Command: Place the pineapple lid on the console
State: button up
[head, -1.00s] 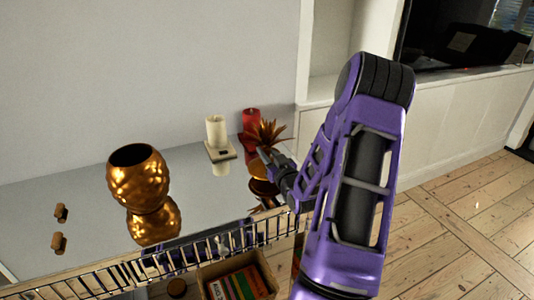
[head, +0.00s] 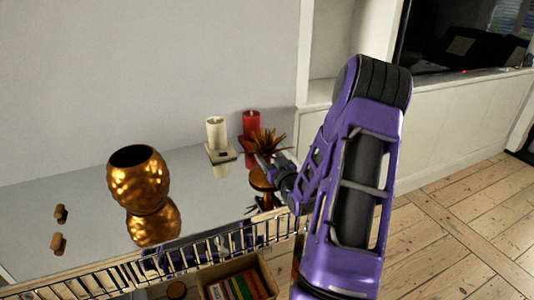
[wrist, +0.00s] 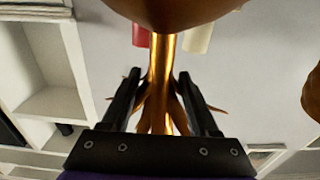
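The bronze pineapple lid (head: 263,178), with its spiky leaf crown (head: 267,142) on top, is near the right end of the glossy console (head: 95,200). Its base appears to meet its own reflection, so it seems to rest on the surface. My gripper (head: 265,163) is at the lid, below the crown. In the wrist view, the golden stem (wrist: 162,65) runs between my two fingers (wrist: 160,75) with a visible gap on each side. The fingers look open around it. The lid's brown underside body (wrist: 175,8) fills the top edge.
The open golden pineapple pot (head: 138,180) stands left of centre on the console. A white candle (head: 216,134) and a red candle (head: 251,124) stand behind the lid. A railing (head: 190,247) runs below the front edge.

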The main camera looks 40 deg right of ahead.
jog(key=shift+s+a+f, duration=0.1)
jog(key=shift+s+f, duration=0.1)
jog(key=shift+f, duration=0.7)
jog(key=shift+r, duration=0.2)
jog(key=v, duration=0.3)
jog(key=r+v, duration=0.1)
jog(key=v, duration=0.3)
jog(key=p+v, duration=0.1)
jog(key=v, duration=0.3)
jog(key=shift+s+r, duration=0.2)
jog(key=shift+s, duration=0.05)
jog(key=shift+w, duration=0.1)
